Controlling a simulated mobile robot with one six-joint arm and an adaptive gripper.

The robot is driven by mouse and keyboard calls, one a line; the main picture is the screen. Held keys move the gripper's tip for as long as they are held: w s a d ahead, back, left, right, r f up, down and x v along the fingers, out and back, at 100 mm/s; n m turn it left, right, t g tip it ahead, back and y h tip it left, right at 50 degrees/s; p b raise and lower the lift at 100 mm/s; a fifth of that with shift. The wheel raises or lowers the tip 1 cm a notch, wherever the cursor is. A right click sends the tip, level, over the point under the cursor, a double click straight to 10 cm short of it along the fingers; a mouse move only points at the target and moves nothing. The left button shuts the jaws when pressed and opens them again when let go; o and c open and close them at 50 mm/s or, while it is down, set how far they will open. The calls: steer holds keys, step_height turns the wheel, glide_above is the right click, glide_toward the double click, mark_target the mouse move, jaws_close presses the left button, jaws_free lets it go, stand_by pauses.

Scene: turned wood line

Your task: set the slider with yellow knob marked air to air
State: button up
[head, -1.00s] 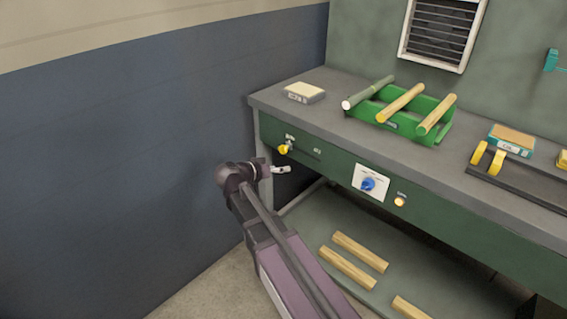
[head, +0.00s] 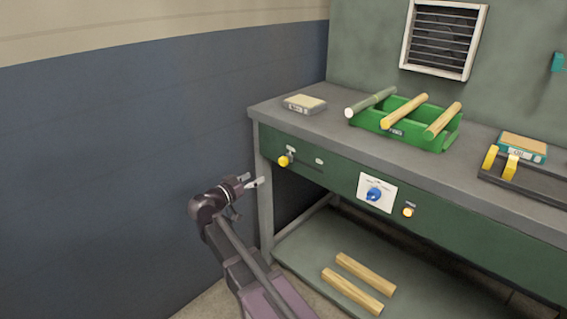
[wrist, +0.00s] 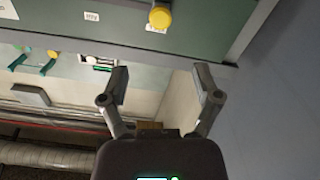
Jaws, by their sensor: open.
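The slider's yellow knob (head: 283,161) is on the green front panel of the bench, at the left end of a dark horizontal slot. A small label sits above the knob and another at the slot's right end; I cannot read them in the head view. In the wrist view the yellow knob (wrist: 160,17) is at the top, with one label beside it and one partly behind it. My gripper (head: 253,183) is open and empty, apart from the knob, below and to its left in the head view. It also shows in the wrist view (wrist: 160,85), fingers spread.
A blue rotary knob (head: 374,194) on a white plate and a lit round button (head: 408,212) are farther right on the panel. A green rack (head: 420,128) with wooden rods and a small block (head: 304,103) stand on top. A blue wall (head: 130,160) is at the left.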

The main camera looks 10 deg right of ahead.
mark_target(282, 162)
steer(key=shift+x, duration=6.85)
jaws_close()
